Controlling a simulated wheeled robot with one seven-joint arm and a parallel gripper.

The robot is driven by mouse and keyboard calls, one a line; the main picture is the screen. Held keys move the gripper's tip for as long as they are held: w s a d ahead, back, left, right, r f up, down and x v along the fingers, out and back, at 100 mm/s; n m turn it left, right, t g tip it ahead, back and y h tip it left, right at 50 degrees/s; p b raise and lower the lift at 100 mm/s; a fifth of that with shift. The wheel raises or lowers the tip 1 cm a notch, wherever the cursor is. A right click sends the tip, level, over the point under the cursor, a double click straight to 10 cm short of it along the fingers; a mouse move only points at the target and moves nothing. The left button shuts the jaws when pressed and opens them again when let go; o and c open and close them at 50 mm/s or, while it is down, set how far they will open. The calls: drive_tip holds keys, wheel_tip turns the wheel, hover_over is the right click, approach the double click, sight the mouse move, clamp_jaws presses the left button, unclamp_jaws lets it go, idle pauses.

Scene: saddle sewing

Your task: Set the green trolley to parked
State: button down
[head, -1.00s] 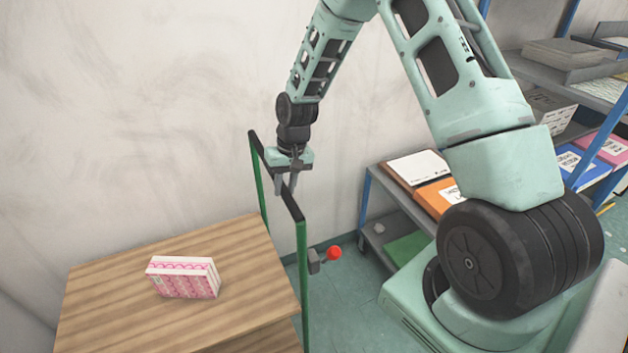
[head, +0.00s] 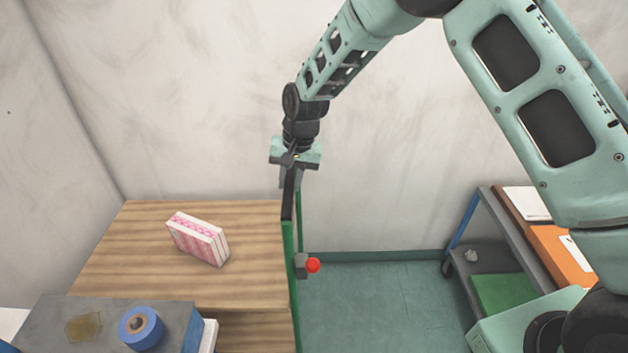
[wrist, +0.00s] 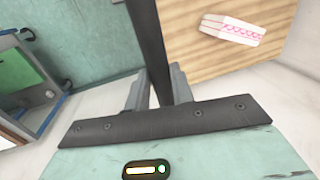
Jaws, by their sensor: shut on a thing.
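The green trolley has a wooden top (head: 190,285) and a green upright frame (head: 290,265) on its right side, with a dark push bar (head: 289,195) across the frame. My gripper (head: 290,178) is shut on the push bar; in the wrist view the bar (wrist: 148,45) runs between the two fingers (wrist: 157,88). A red knob (head: 313,265) on a grey block sticks out to the right of the frame. A pink and white box (head: 198,240) stands on the wooden top and also shows in the wrist view (wrist: 232,28). The trolley's wheels are hidden.
A grey surface (head: 60,330) with a blue tape roll (head: 141,328) is at the front left, close to the trolley. A grey shelf unit (head: 480,240) with an orange binder stands at the right. Green floor (head: 390,300) is clear between them. A pale wall (head: 180,90) is behind.

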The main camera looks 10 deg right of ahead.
drive_tip(key=shift+w+a+r, duration=0.1)
drive_tip(key=shift+w+a, duration=0.1)
drive_tip(key=shift+a, duration=0.95)
drive_tip(key=c, duration=1.2)
unclamp_jaws()
drive_tip(key=shift+a, duration=0.1)
drive_tip(key=shift+c, duration=0.2)
drive_tip(key=d+r+b, duration=0.1)
drive_tip(key=r+b, duration=0.1)
drive_tip(key=r, duration=0.6)
drive_tip(key=d+r+b, duration=0.1)
drive_tip(key=d+r, duration=0.1)
drive_tip(key=r, duration=0.7)
drive_tip(key=shift+s+d+b, duration=0.3)
drive_tip(key=shift+s+b, duration=0.05)
